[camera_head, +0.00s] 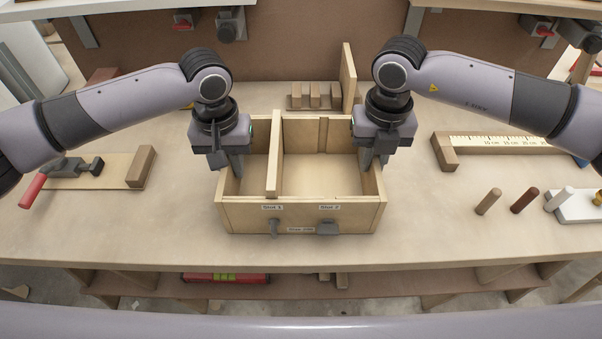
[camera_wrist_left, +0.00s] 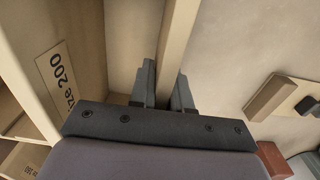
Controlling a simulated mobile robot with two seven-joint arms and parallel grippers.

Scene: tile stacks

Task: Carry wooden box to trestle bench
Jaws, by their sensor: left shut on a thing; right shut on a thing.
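The wooden box (camera_head: 300,218) is open on top and has a divider splitting it into two compartments. Its front carries labels reading Slot 1 and Slot 2. It is upright at or just above the wooden bench top (camera_head: 140,225); I cannot tell if it touches. My left gripper (camera_head: 233,168) is shut on its left wall, and my right gripper (camera_head: 374,162) is shut on its right wall. In the left wrist view the wall of the box (camera_wrist_left: 178,45) runs between the left fingers (camera_wrist_left: 165,88). I cannot tell whether this bench is the trestle bench.
A red-handled clamp (camera_head: 68,168) on a board lies left. A ruler board (camera_head: 500,146) lies right, with several pegs (camera_head: 488,201) in front of it. A notched wooden block (camera_head: 315,97) and an upright board (camera_head: 348,75) stand behind the box. A shelf (camera_head: 380,285) is below.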

